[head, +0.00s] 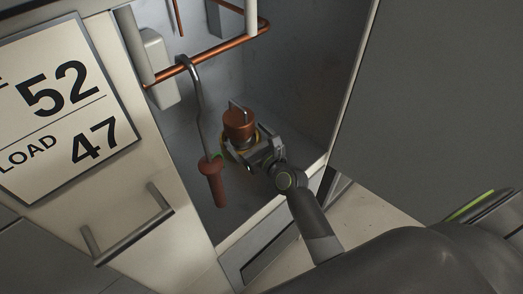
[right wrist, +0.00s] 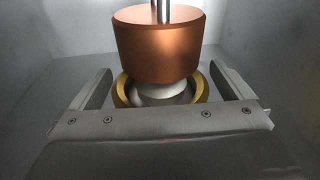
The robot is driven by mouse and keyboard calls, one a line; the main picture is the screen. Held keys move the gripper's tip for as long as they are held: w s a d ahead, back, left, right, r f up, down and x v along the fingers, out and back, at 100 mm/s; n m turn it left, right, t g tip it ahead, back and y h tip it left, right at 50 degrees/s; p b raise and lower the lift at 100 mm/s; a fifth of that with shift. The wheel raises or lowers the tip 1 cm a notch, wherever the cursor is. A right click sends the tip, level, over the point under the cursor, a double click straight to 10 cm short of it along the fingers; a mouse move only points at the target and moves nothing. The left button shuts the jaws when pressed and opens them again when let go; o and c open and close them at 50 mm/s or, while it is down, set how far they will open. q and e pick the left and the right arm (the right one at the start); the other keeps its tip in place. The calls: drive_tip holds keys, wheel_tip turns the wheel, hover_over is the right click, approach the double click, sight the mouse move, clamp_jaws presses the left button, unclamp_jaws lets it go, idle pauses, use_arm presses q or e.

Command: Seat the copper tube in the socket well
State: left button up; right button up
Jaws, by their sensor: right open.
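The copper tube (head: 238,122) stands roughly upright inside the open cabinet, with a metal handle on top. In the right wrist view the tube (right wrist: 160,45) is above a pale rounded piece (right wrist: 160,92), which is ringed by a gold collar (right wrist: 121,92) that looks like the socket well. The tube's lower end shows above the collar; whether it touches the pale piece is unclear. My right gripper (head: 250,147) is open at the collar. In the right wrist view its fingers (right wrist: 160,88) stand apart on either side of the collar, not closed on the tube. My left gripper is out of view.
A hooked rod with a red-brown handle (head: 214,181) hangs from a copper rail (head: 212,51), close left of the tube. A cabinet wall edge (head: 350,90) rises on the right. A sign panel (head: 65,100) and a door handle (head: 128,230) are on the left.

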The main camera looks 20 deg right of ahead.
drive_tip(key=v, duration=0.9)
drive_tip(key=shift+s+b, duration=0.1)
drive_tip(key=shift+b, duration=0.25)
